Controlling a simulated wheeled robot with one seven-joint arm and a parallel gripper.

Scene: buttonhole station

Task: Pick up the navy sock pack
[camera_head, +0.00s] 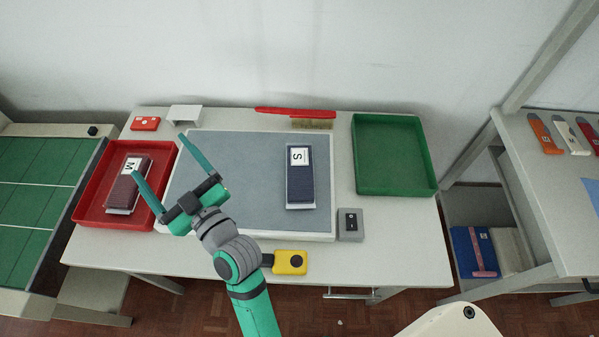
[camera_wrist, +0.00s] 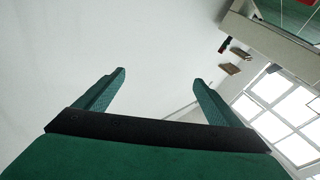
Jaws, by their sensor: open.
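The navy sock pack (camera_head: 301,185) lies on the grey mat (camera_head: 240,195) in the middle of the table, with a white label marked S at its far end. My gripper (camera_head: 160,160) is open and empty above the left part of the mat and the edge of the red tray, well to the left of the navy pack. In the wrist view my gripper's two green fingers (camera_wrist: 160,80) are spread apart with nothing between them. The navy pack does not show in the wrist view, which faces a pale wall and a window.
A red tray (camera_head: 90,213) at the left holds a maroon pack (camera_head: 122,195) marked M. A green tray (camera_head: 428,160) at the right is empty. A grey box (camera_head: 350,225) stands close to the navy pack's near right. A yellow device (camera_head: 290,263) sits at the front edge.

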